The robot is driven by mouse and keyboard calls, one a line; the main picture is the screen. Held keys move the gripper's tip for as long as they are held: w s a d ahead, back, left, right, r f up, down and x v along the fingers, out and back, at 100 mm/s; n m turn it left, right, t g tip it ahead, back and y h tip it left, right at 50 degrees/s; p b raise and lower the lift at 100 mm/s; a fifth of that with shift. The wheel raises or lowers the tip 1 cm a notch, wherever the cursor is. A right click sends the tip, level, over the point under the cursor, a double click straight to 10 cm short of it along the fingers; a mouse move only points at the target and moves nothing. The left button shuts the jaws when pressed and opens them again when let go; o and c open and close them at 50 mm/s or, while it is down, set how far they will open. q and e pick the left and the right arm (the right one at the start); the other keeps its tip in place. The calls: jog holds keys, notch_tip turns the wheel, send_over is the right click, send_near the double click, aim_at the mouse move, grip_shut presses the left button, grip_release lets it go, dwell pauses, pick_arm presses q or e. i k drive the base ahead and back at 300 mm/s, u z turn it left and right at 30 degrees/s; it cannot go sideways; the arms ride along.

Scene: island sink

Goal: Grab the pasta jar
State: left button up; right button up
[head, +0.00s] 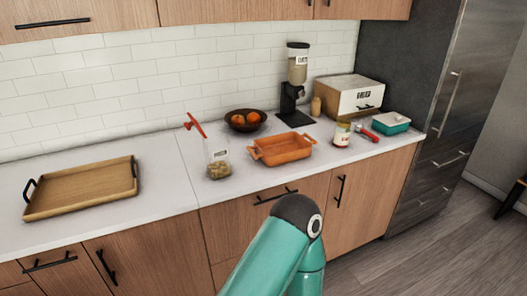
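A clear jar (217,160) with a small label and tan contents at its bottom stands upright near the front of the white counter, left of the orange baking dish; it looks like the pasta jar. A red item (194,126) shows just above and left of its top; I cannot tell whether it is attached to the jar. A smaller labelled jar (342,134) with reddish contents stands farther right. A teal link of my arm rises from the bottom, in front of the cabinets and apart from the jar. Neither gripper is in view.
An orange dish (282,149) stands right of the clear jar. Behind are a fruit bowl (246,120) and a dispenser (296,85). A wooden tray (85,187) lies left. A bread box (348,97) and teal container (391,123) are right. Counter around the jar's left is clear.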

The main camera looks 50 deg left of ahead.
aim_at(216, 147)
jog(key=z, duration=0.55)
jog(key=i, duration=1.05)
jog(key=u, duration=1.7)
jog(key=i, duration=0.15)
jog(key=u, duration=1.25)
jog(key=k, duration=0.35)
jog(key=u, duration=0.55)
jog(key=i, duration=1.2)
jog(key=z, duration=0.3)
